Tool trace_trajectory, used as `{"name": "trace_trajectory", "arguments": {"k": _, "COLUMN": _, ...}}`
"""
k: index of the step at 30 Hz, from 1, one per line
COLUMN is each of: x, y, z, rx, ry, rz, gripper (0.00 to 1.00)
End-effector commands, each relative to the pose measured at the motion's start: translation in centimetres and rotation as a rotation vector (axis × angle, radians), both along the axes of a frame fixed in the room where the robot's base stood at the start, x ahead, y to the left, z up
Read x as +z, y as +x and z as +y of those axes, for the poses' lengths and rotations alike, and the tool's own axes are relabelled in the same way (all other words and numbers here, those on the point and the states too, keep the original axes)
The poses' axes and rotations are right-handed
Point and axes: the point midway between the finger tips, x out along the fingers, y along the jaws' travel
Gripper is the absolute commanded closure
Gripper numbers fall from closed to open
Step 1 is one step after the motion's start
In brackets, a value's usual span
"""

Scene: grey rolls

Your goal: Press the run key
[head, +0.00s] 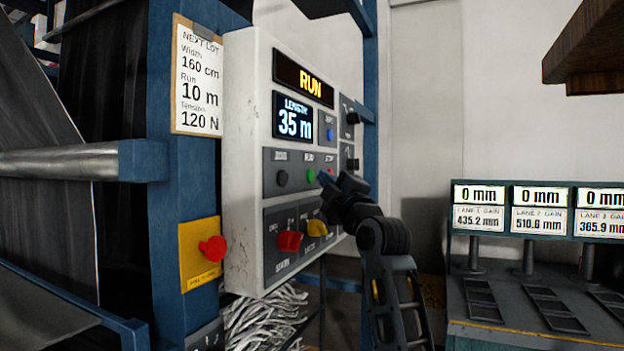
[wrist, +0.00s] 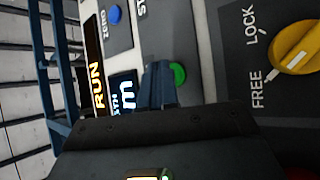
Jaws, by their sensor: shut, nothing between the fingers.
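The control panel (head: 245,160) is a pale box on a blue post. Its green key (head: 311,176), in the middle of a row, also shows in the wrist view (wrist: 179,74); its small label is too blurred to read surely. My gripper (head: 325,180) is shut and empty, its tips just right of the green key in the head view. In the wrist view my fingers (wrist: 158,80) end beside the key and partly cover it. I cannot tell whether they touch it. The upper display (head: 302,79) reads RUN, and the length display (head: 294,117) reads 35 m.
A dark key (head: 282,178) sits left of the green one. Below are a red knob (head: 289,241) and a yellow FREE/LOCK knob (wrist: 298,48). A red button (head: 212,249) is on the post. A blue zero button (wrist: 115,15) is above. Lane displays (head: 540,208) stand right.

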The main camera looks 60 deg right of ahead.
Motion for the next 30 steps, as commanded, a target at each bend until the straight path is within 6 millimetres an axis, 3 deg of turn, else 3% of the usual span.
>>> {"name": "trace_trajectory", "arguments": {"k": 13, "x": 0.0, "y": -0.7, "z": -0.1, "rx": -0.002, "ry": -0.001, "rz": 0.0, "gripper": 1.0}}
{"name": "trace_trajectory", "arguments": {"k": 30, "x": -0.1, "y": -5.3, "z": -0.5, "rx": -0.002, "ry": 0.0, "rz": 0.0, "gripper": 1.0}}
